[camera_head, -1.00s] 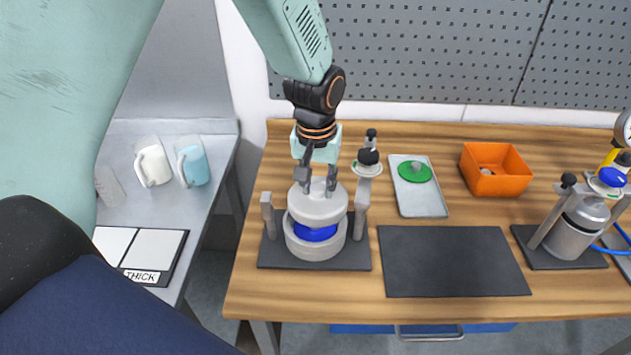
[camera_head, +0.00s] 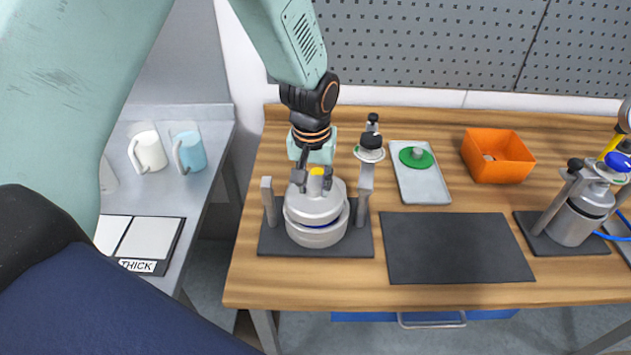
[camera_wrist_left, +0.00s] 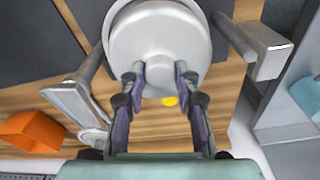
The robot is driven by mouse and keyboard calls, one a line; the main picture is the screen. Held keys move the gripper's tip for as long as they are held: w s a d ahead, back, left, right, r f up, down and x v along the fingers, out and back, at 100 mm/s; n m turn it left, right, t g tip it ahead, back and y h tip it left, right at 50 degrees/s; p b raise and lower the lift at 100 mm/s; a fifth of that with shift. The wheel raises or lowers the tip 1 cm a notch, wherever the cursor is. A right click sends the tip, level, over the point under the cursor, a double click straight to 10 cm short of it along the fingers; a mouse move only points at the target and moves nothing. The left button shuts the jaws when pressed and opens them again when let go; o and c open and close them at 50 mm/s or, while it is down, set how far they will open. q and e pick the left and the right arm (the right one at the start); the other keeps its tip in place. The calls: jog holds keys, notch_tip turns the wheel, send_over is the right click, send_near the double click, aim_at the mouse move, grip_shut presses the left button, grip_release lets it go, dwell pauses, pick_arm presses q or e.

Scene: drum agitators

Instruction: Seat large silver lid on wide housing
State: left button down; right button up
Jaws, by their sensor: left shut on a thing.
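The large silver lid (camera_head: 313,205) sits over the wide housing (camera_head: 316,237) in the head view, with a thin blue line showing between them. My left gripper (camera_head: 313,180) is above the lid, with its fingers at the lid's raised middle; a yellow spot shows between them. In the left wrist view the lid (camera_wrist_left: 160,45) fills the top middle, and the gripper (camera_wrist_left: 160,75) has one finger on each side of its central knob. The inside of the housing is hidden by the lid. My right gripper is not in view.
Two grey posts flank the housing on a dark mat (camera_head: 275,242). To the right are a tray (camera_head: 428,188) with a green disc (camera_head: 416,157), an orange bin (camera_head: 498,156) and a bare dark mat (camera_head: 455,248). A second silver vessel (camera_head: 572,222) stands at the far right.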

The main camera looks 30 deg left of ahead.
pick_arm(q)
jog(key=shift+s+r, duration=0.1)
jog(key=shift+r, duration=0.05)
jog(key=shift+d+r, duration=0.1)
jog(key=shift+d, duration=0.5)
jog(key=shift+w, duration=0.2)
jog(key=shift+a+p, duration=0.1)
jog(key=shift+p, duration=0.25)
jog(key=shift+a+f, duration=0.15)
jog(key=shift+f, duration=0.05)
jog(key=shift+s+a+r, duration=0.1)
jog(key=shift+s, duration=0.2)
jog(key=shift+d, duration=0.25)
jog(key=shift+w, duration=0.25)
jog(key=shift+w+a, duration=0.1)
jog(key=shift+a, duration=0.3)
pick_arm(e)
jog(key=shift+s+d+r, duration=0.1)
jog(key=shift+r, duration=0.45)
pick_arm(q)
jog(key=shift+d, duration=0.2)
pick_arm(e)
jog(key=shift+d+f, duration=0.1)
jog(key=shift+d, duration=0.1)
